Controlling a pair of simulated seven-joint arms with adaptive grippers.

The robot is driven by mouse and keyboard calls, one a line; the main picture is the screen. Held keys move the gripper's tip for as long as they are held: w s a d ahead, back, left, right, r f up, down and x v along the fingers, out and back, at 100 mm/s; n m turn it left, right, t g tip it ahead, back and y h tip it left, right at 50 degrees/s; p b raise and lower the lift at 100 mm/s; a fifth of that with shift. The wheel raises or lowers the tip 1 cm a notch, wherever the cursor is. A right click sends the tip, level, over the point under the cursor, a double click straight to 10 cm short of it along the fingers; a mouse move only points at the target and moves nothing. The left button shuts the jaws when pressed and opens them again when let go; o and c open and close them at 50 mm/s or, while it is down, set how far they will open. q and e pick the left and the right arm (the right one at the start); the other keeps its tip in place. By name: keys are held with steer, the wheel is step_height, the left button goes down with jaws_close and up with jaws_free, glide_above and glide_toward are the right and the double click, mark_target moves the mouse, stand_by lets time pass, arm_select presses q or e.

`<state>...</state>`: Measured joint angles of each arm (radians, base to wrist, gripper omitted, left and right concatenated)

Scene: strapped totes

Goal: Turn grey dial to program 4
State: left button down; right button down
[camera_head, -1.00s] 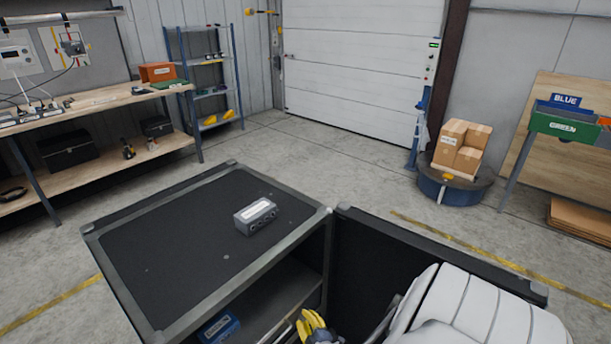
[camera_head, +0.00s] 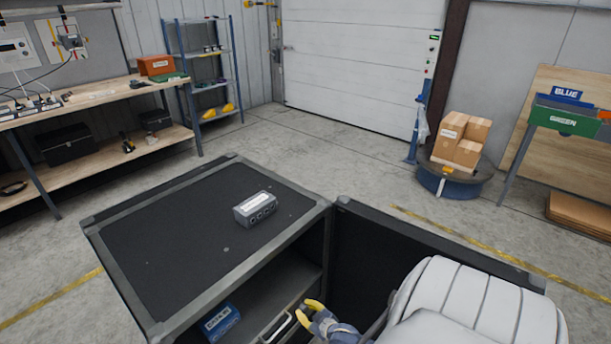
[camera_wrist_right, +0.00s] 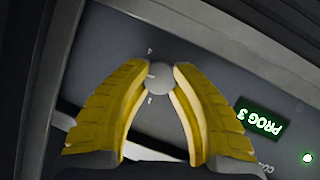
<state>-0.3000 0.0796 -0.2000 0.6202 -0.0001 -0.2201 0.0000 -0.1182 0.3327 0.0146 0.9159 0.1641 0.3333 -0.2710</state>
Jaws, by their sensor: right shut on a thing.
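The round grey dial (camera_wrist_right: 158,78) shows in the right wrist view on a dark grey panel (camera_wrist_right: 215,65) with small white marks beside the dial. My right gripper (camera_wrist_right: 159,80) has its yellow fingers closed on the dial from both sides. A lit green display (camera_wrist_right: 260,121) on the panel reads PROG 3, upside down in this view. In the head view my right gripper (camera_head: 309,311) is low at the front of the dark cabinet (camera_head: 180,325), and the dial cannot be made out there. My left gripper is not in view.
A grey box with sockets (camera_head: 255,209) sits on the cabinet top. A blue box (camera_head: 220,321) lies on the shelf inside, left of a light handle (camera_head: 278,328). A dark panel (camera_head: 430,245) stands right of the opening. The workbench (camera_head: 90,98) is farther back.

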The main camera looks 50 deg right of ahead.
steer(key=m+y, duration=0.3)
steer(key=shift+d, duration=0.2)
steer(key=shift+m+y, duration=1.5)
steer(key=shift+m, duration=0.1)
steer(key=c, duration=1)
jaws_free()
steer(key=shift+o, duration=0.2)
steer(key=shift+s+d+r, duration=0.2)
steer(key=shift+s, duration=0.4)
steer(key=v, duration=1)
steer(key=shift+s, duration=0.25)
steer(key=shift+r, duration=0.1)
